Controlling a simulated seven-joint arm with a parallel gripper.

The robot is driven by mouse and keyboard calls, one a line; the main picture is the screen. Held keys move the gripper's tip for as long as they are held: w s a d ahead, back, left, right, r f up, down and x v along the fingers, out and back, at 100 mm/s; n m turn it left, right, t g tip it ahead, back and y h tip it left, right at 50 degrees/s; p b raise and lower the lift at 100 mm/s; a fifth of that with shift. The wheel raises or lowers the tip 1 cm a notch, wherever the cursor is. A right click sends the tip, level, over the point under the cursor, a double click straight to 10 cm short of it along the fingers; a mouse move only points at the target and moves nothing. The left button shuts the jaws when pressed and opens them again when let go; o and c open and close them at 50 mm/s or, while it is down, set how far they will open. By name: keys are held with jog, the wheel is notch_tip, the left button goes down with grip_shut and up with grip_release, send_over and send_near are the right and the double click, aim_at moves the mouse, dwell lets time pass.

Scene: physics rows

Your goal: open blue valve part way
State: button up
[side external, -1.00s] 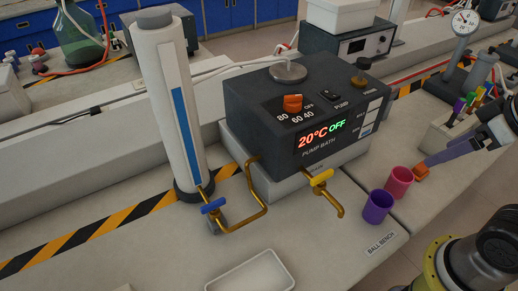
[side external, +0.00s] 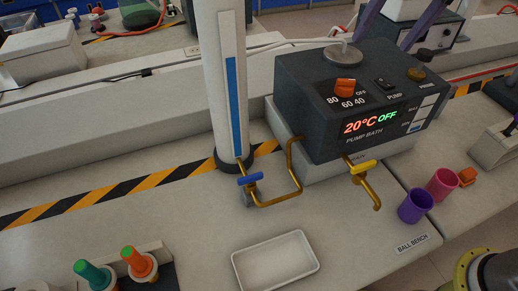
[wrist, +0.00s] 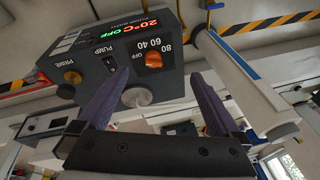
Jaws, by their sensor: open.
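The blue valve handle (side external: 250,179) sits on a brass pipe (side external: 285,196) at the foot of the white column (side external: 216,90), lying roughly crosswise to the picture. In the wrist view, what looks like the blue handle (wrist: 214,5) is at the top edge, partly cut off. My gripper (side external: 384,32) is at the top of the side view, behind or above the pump bath, well away from the valve. In the wrist view my gripper (wrist: 162,78) has its two purple fingers wide apart with nothing between them.
The pump bath (side external: 350,100) stands right of the column, with a yellow valve (side external: 363,167) on its front. Purple (side external: 415,206) and pink (side external: 442,185) cups stand at right. A white tray (side external: 275,262) lies in front.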

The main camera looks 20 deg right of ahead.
jog(key=w+a+f, duration=0.4)
jog(key=a, duration=0.4)
jog(key=n+g+h, duration=0.1)
jog(key=n+g, duration=0.2)
send_over(250, 176)
notch_tip(250, 176, down, 14)
notch_tip(250, 176, down, 13)
jog(key=c, duration=1.2)
